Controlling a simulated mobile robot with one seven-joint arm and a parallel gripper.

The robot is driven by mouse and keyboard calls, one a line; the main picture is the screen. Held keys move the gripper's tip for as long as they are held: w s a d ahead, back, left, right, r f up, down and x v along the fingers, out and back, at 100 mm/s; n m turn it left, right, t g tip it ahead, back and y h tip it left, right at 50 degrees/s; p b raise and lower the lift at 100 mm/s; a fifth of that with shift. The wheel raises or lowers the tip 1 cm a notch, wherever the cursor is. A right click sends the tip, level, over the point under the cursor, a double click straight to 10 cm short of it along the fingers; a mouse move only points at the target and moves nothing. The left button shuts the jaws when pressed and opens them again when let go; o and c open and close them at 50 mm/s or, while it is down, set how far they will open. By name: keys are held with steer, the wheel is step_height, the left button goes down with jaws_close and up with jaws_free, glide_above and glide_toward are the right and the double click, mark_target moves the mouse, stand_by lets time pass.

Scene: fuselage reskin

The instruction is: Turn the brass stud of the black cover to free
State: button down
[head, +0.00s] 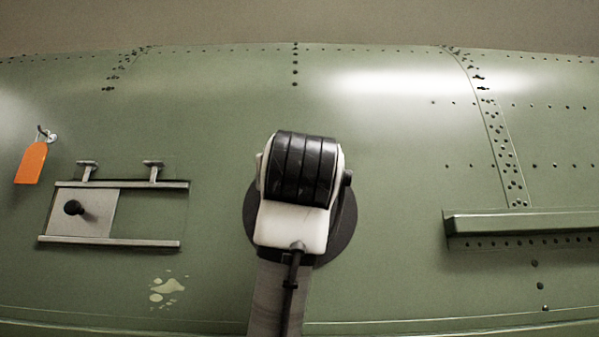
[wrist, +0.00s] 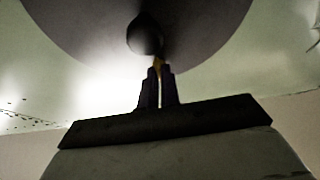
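The black cover (head: 343,228) is a dark round disc on the green fuselage skin, largely hidden behind my arm in the head view. In the wrist view the cover (wrist: 90,25) fills the top, with a dark round knob (wrist: 145,35) standing out from it. The brass stud (wrist: 157,63) shows as a small yellow sliver just below the knob. My gripper (wrist: 159,74) points at the cover, its two fingers close together with the brass between their tips. They look shut on the stud, though the contact is dim. The head view hides the fingers behind my arm.
Left of my arm are a rail frame with a sliding plate (head: 97,217) and black knob (head: 73,207), and an orange tag (head: 31,163) on a hook. A green ledge (head: 520,222) juts out at right.

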steer(key=c, duration=1.6)
jaws_free()
steer(key=b+v, duration=0.5)
steer(key=v, duration=0.9)
steer(key=shift+r+b, duration=0.1)
steer(key=shift+b, duration=0.3)
